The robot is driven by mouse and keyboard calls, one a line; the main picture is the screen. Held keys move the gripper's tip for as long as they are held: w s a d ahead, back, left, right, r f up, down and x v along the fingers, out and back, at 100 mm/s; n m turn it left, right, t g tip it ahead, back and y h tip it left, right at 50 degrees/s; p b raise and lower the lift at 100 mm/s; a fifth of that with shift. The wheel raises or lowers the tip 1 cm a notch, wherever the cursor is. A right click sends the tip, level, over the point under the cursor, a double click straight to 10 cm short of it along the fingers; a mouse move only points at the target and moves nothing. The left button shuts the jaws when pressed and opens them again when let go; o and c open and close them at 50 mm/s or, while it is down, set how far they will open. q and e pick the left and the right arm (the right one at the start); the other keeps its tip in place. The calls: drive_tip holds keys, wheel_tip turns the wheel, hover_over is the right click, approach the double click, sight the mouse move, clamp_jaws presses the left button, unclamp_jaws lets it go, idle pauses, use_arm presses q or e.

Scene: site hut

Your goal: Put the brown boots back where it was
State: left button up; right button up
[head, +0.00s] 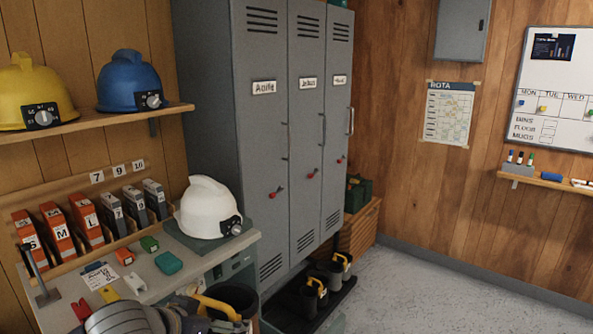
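No plainly brown boots show. Two dark, boot-like things with yellow loops, a nearer one (312,297) and a farther one (338,272), stand upright on a black tray (298,318) before the lockers. A larger dark, open-topped thing (237,297) with a similar yellow loop (218,307) shows at the bottom edge, nearer to me; its lower part is cut off. My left gripper (188,322) is at the bottom edge, right beside that loop. Its fingertips are cropped, so I cannot tell whether it grips the loop. My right gripper is not in view.
A bench (150,266) at left holds a white helmet (208,208), binders and small blocks. Yellow (32,88) and blue (128,78) helmets sit on the shelf above. Grey lockers (262,150) stand behind the tray. A wooden crate (358,232) is beyond. The floor at right is clear.

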use_arm(q)
drive_tip(key=a+r+n+y+b, duration=0.1)
drive_tip(key=b, duration=0.1)
drive_tip(key=s+a+r+n+y+b, duration=0.1)
drive_tip(key=r+b, duration=0.1)
drive_tip(key=shift+s+r+n+t, duration=0.1)
drive_tip(key=shift+r+n+t, duration=0.1)
drive_tip(key=shift+n+t, duration=0.2)
drive_tip(key=shift+s+a+r+n+y+b, duration=0.35)
drive_tip(key=shift+a+r+n+y+b, duration=0.05)
drive_tip(key=shift+a+r+b, duration=0.1)
drive_tip(key=shift+s+a+r, duration=0.15)
drive_tip(key=shift+a+r, duration=0.05)
drive_tip(key=shift+r, duration=0.05)
drive_tip(key=shift+d, duration=0.15)
drive_tip(key=shift+f, duration=0.1)
